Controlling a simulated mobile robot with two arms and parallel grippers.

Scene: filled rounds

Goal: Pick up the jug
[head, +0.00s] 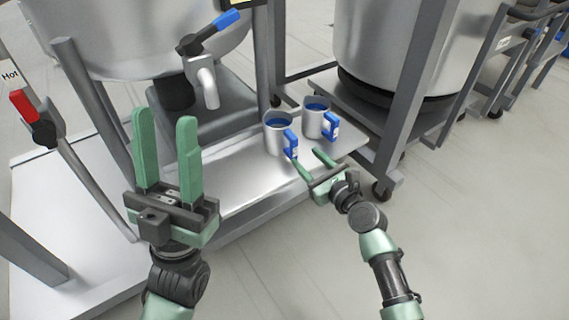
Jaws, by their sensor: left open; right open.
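Two metal jugs with blue handles and blue contents stand upright side by side on the metal shelf (238,179). The left jug (273,138) is slightly nearer, and the right jug (312,122) is just behind it to the right. My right gripper (308,161) is open and empty, with its fingers close to the left jug's blue handle (290,145); I cannot tell whether they touch. My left gripper (167,153) is open and empty, raised in front of the shelf's left part, away from both jugs.
A tap (207,85) with a blue lever hangs from the large steel tank (140,35) above the shelf. A red-handled valve (30,115) is at the left. A second tank (400,50) on a wheeled frame stands at the right. The floor at lower right is clear.

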